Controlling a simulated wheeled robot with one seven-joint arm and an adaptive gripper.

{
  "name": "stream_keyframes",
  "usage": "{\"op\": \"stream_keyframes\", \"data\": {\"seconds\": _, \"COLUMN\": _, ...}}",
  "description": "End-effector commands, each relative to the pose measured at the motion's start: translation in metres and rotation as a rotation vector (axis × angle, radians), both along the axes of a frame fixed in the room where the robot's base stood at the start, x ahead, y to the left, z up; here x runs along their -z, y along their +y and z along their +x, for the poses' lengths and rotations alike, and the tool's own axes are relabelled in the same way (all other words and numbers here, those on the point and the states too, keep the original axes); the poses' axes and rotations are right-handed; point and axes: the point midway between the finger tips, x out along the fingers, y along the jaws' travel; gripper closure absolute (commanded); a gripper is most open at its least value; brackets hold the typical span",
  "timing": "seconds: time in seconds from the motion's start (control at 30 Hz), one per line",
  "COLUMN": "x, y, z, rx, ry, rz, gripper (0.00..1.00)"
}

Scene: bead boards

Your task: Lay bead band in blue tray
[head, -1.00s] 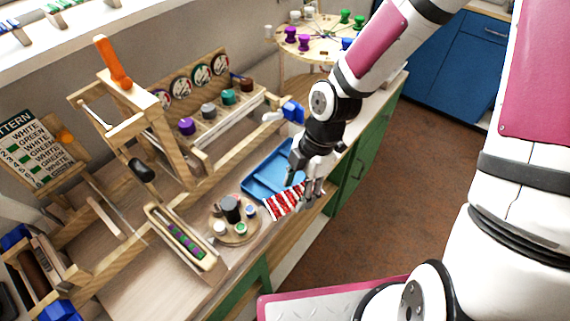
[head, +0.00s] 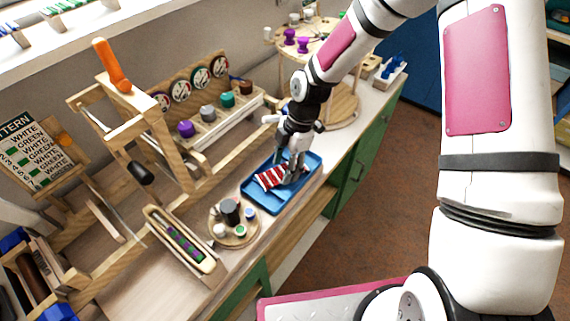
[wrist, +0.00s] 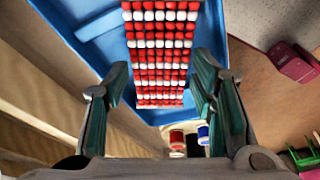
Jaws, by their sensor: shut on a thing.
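The bead band (head: 269,178), striped red and white, is in my gripper (head: 290,178) over the blue tray (head: 271,204). In the head view the band lies within the tray's outline, its free part stretching left of the fingers. In the wrist view the band (wrist: 160,45) runs up from between the fingertips (wrist: 161,85), with the blue tray (wrist: 95,12) behind it. My gripper is shut on the band, one finger along each side edge. Whether the band touches the tray floor I cannot tell. The fingers hide part of the band in the head view.
A round wooden board with small jars (head: 232,222) stands just left of the tray. A narrow wooden holder with green and purple beads (head: 184,243) lies further left. A wooden rack with coloured spools (head: 208,112) stands behind. The counter's front edge is close to the tray.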

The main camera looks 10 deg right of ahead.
Motion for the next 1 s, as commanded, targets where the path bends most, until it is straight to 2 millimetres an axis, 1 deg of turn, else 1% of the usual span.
{"op": "stream_keyframes", "data": {"seconds": 0.3, "x": 0.003, "y": 0.0, "z": 0.001, "rx": 0.0, "ry": -0.001, "rz": -0.001, "gripper": 0.73}}
{"op": "stream_keyframes", "data": {"seconds": 0.33, "x": 0.003, "y": 0.0, "z": 0.001, "rx": 0.001, "ry": -0.002, "rz": 0.0, "gripper": 0.45}}
{"op": "stream_keyframes", "data": {"seconds": 0.37, "x": 0.002, "y": 0.0, "z": 0.001, "rx": 0.001, "ry": -0.002, "rz": 0.0, "gripper": 0.41}}
{"op": "stream_keyframes", "data": {"seconds": 0.67, "x": 0.001, "y": 0.0, "z": 0.0, "rx": 0.001, "ry": -0.002, "rz": 0.0, "gripper": 0.41}}
{"op": "stream_keyframes", "data": {"seconds": 0.77, "x": -0.003, "y": -0.001, "z": 0.001, "rx": 0.001, "ry": -0.002, "rz": 0.0, "gripper": 0.41}}
{"op": "stream_keyframes", "data": {"seconds": 0.87, "x": -0.015, "y": -0.005, "z": 0.003, "rx": 0.004, "ry": -0.005, "rz": 0.0, "gripper": 0.41}}
{"op": "stream_keyframes", "data": {"seconds": 1.0, "x": -0.041, "y": -0.011, "z": 0.006, "rx": 0.004, "ry": -0.007, "rz": 0.001, "gripper": 0.41}}
